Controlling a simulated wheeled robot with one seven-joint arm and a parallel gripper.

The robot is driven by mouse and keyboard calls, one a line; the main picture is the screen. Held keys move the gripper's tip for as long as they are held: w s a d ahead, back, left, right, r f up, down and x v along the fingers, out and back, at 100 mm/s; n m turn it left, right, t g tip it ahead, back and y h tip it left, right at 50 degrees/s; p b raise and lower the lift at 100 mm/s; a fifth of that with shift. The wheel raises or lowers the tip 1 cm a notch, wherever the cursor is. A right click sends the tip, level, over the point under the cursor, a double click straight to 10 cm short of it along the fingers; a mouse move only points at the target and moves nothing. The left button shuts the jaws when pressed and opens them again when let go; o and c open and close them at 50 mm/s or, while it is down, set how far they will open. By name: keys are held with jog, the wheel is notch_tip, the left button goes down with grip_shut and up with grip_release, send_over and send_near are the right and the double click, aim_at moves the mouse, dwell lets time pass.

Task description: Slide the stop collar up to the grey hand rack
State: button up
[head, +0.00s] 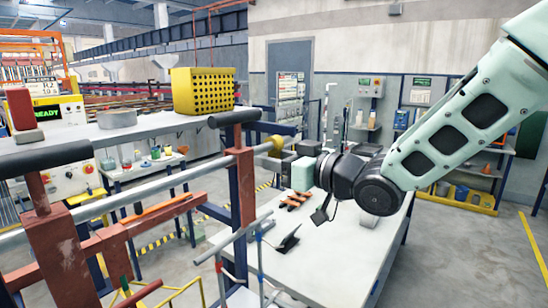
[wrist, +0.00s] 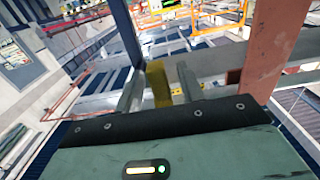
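The yellow stop collar (head: 270,146) sits at the right end of the grey rail (head: 175,183), just right of a red-brown upright (head: 243,190). My gripper (head: 282,150) reaches it from the right. In the wrist view the yellow collar (wrist: 158,85) lies between my two fingers (wrist: 160,82). A gap shows beside the right finger, and the left finger is very close to the collar. A thin grey rod frame (head: 231,238) hangs below the rail and may be the grey hand rack; I cannot tell for sure. The collar's lower side is hidden.
Black-handled red-brown uprights stand at the rail, one at far left (head: 62,255). A yellow perforated box (head: 203,91) stands on a grey shelf (head: 150,126) behind. A white table (head: 345,250) lies below my arm, with orange-handled tools (head: 295,201) on it.

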grip_shut()
jog(key=shift+s+a+b, duration=0.9)
jog(key=shift+s+b, duration=0.05)
jog(key=shift+s, duration=0.2)
grip_release()
jog(key=b+v, duration=0.5)
jog(key=v, duration=1.2)
jog(key=shift+s+d, duration=0.2)
